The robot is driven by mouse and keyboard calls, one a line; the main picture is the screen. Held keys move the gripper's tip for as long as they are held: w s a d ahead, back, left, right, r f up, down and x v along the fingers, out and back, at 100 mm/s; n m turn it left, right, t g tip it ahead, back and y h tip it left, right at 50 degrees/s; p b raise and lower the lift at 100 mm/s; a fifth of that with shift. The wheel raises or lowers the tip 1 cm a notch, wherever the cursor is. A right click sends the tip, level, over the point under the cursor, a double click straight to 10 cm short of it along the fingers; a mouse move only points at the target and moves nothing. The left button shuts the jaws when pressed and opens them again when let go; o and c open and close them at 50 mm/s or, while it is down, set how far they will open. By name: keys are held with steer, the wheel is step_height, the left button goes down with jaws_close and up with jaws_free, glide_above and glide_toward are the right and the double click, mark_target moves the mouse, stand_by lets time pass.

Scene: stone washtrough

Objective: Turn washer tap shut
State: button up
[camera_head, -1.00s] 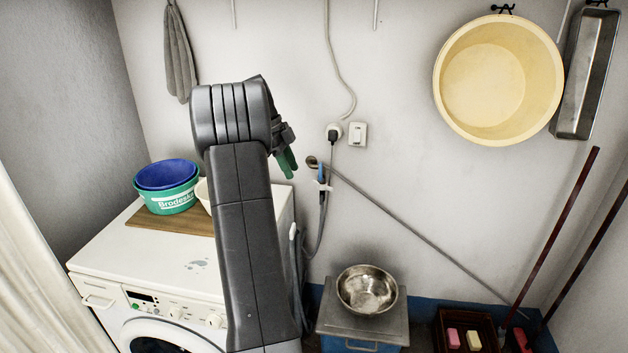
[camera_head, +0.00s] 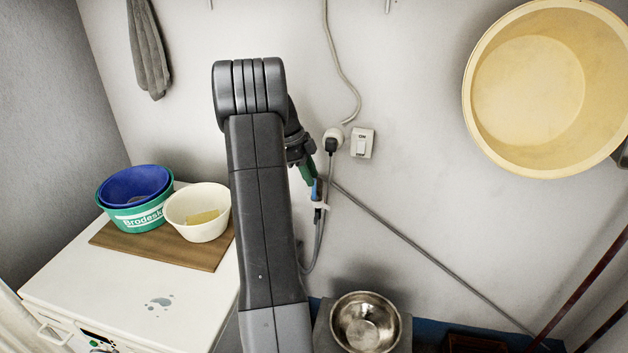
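The washer tap is on the back wall below the socket. Its blue lever (camera_head: 316,190) shows just right of my arm, above a pale fitting with a grey hose running down. My gripper (camera_head: 308,172), with green fingertips, is right at the top of the blue lever and overlaps it in this view. I cannot tell whether the fingers touch the lever or how far apart they are. My arm hides much of the gripper and the wall behind it. The washing machine (camera_head: 120,290) stands at the lower left.
A plug in a socket (camera_head: 333,141) and an "ON" switch (camera_head: 363,143) sit just above the tap. A grey pipe (camera_head: 430,258) slants down right. A metal bowl (camera_head: 366,322) stands below. Basins (camera_head: 143,218) and a cream bowl (camera_head: 198,213) sit on a wooden board (camera_head: 150,246). A yellow tub (camera_head: 540,90) hangs right.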

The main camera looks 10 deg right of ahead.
mark_target(314, 191)
steer(key=shift+x, duration=1.6)
jaws_close()
